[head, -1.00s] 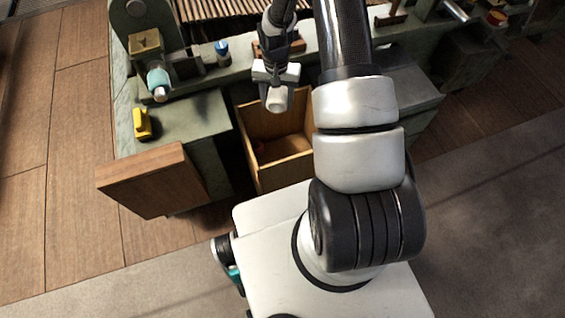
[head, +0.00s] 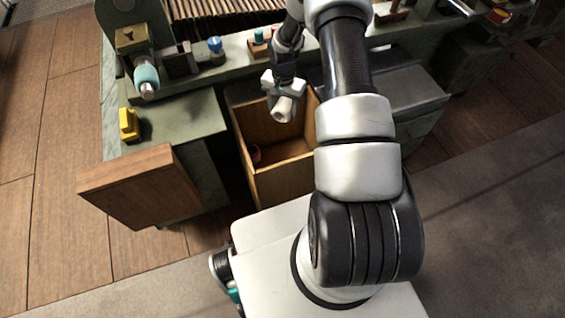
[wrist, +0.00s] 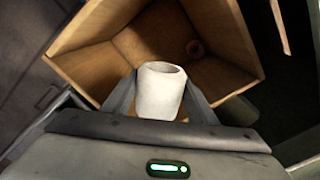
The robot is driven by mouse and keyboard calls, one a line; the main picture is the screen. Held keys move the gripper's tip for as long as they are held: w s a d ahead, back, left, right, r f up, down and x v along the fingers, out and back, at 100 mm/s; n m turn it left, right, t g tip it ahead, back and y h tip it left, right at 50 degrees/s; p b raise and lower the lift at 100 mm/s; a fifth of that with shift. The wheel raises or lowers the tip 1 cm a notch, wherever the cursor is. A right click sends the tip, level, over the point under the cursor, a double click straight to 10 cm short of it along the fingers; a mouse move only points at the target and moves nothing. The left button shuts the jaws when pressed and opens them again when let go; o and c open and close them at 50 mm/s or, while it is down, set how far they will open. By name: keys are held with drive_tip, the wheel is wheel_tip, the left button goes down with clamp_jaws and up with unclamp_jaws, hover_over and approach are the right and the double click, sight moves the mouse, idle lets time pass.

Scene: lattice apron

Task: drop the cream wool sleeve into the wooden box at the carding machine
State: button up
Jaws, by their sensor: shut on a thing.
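The cream wool sleeve (wrist: 160,93) is a short pale hollow tube, held between the two fingers of my gripper (wrist: 160,100) in the wrist view. In the head view, my gripper (head: 284,100) and the sleeve (head: 283,112) are over the upper part of the wooden box (head: 283,184). The box is open-topped and stands at the machine's front. In the wrist view its walls (wrist: 90,65) lie beyond the sleeve. My arm hides part of the box's right side.
The green carding machine (head: 190,118) runs along the back. A yellow block (head: 129,124) sits on its left shelf, above a brown wooden panel (head: 135,185). A teal-and-metal part (head: 146,78) and a blue-topped piece (head: 215,47) are on the machine. Wooden floor (head: 50,230) is clear at left.

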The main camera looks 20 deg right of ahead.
drive_tip(key=shift+f, duration=0.1)
drive_tip(key=o, duration=0.9)
wheel_tip(320, 180, up, 17)
drive_tip(key=p, duration=0.3)
drive_tip(key=shift+r, duration=0.2)
